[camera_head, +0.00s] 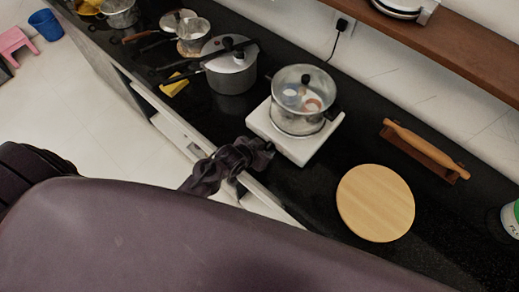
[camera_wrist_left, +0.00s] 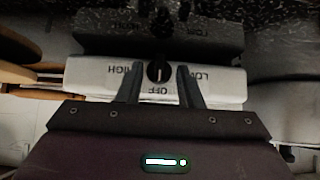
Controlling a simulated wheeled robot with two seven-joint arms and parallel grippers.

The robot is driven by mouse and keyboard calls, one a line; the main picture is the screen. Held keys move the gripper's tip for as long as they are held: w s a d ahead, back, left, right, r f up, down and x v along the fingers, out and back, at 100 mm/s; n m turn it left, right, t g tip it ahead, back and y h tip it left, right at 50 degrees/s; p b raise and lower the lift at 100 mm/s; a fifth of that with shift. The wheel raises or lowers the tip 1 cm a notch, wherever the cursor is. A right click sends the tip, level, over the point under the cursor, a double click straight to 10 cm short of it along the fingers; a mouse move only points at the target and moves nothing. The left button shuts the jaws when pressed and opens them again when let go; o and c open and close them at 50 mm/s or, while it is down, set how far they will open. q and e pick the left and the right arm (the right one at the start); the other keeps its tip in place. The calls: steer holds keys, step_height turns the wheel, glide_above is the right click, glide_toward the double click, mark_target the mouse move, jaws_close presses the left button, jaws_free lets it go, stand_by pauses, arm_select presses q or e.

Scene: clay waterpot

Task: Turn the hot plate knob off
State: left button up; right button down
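The white hot plate (camera_head: 302,151) stands on the black counter with a glass-lidded steel pot (camera_head: 297,118) on it. In the left wrist view, its white front face (camera_wrist_left: 225,83) carries a black knob (camera_wrist_left: 158,72), with OFF, HIGH and LOW lettering around it. My left gripper (camera_head: 268,148) is at the front left edge of the hot plate. In the left wrist view its two fingers (camera_wrist_left: 160,74) are apart, one on each side of the knob, with gaps visible. I cannot tell whether they touch it. The knob is hidden in the head view. My right gripper is not in view.
A pressure cooker (camera_head: 231,74) stands left of the hot plate, its handle reaching toward the counter edge. A round wooden board (camera_head: 375,203) lies to the right, with a rolling pin (camera_head: 424,149) on a stand behind it. A wooden shelf (camera_head: 450,50) hangs above.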

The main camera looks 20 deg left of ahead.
arm_select(q)
steer(key=v, duration=0.5)
steer(key=shift+s+b, duration=0.2)
steer(key=shift+b, duration=0.15)
steer(key=shift+s+a+r, duration=0.15)
steer(key=shift+s+r, duration=0.25)
steer(key=shift+r, duration=0.15)
